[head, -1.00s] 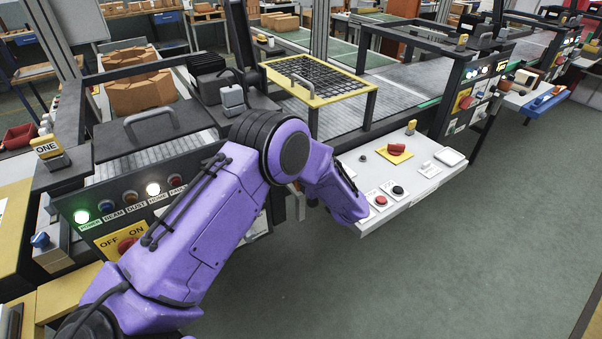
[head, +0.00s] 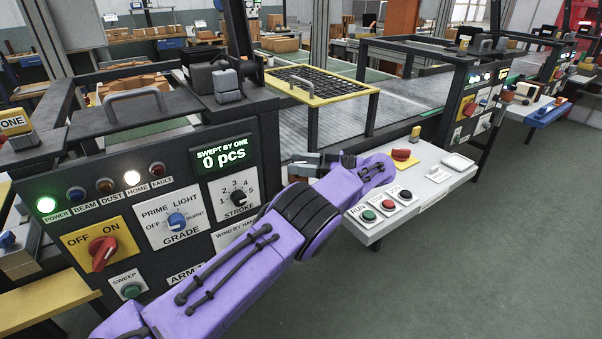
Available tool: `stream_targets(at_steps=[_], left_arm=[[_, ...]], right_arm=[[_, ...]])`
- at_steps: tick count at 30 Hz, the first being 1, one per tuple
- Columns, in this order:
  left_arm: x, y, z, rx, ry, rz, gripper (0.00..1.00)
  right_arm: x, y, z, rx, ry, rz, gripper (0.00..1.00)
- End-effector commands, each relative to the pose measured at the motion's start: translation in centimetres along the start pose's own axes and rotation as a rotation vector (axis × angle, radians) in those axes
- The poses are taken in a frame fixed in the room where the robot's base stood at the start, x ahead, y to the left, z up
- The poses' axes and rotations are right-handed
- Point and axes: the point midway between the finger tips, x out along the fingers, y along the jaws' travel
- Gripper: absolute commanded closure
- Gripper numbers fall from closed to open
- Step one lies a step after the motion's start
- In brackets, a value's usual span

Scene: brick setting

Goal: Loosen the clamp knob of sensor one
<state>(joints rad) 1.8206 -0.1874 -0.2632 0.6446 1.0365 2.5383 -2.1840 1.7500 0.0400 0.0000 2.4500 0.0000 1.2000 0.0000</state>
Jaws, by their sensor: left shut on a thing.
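My left gripper (head: 308,164) is beside the right edge of the near machine (head: 205,150), pointing left. It is shut on a small part there, mostly hidden by the fingers. I cannot tell for sure whether that part is the clamp knob of sensor one. The sensor itself is not clearly made out. A yellow tag reading ONE (head: 15,122) stands at the machine's left corner. My right gripper is not in view.
The POWER lamp (head: 46,204) is lit green. A white control shelf (head: 420,190) is under and beyond my wrist. A yellow-framed mesh guard (head: 325,85) stands behind.

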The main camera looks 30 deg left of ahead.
Motion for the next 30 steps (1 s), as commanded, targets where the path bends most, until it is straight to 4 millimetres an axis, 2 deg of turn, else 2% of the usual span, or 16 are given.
stream_targets(at_steps=[5, 19, 20, 21, 22, 30], left_arm=[[-0.01, 0.03, 0.15, -0.001, 0.002, -0.032, 0.87], [0.05, 0.04, -0.09, 0.002, 0.003, -0.044, 0.87], [0.06, 0.04, -0.1, 0.002, 0.003, -0.044, 0.53], [0.06, 0.04, -0.09, 0.002, 0.003, -0.044, 0.4], [0.06, 0.04, -0.09, 0.002, 0.003, -0.044, 0.36], [0.09, 0.0, -0.13, 0.002, 0.003, -0.046, 0.36]], right_arm=[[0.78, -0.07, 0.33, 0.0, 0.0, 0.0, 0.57], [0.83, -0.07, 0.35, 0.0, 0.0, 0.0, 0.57], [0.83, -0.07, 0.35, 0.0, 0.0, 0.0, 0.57], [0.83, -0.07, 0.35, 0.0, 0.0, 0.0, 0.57], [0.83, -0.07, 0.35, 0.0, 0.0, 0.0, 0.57], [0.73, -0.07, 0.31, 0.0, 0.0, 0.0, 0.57]])
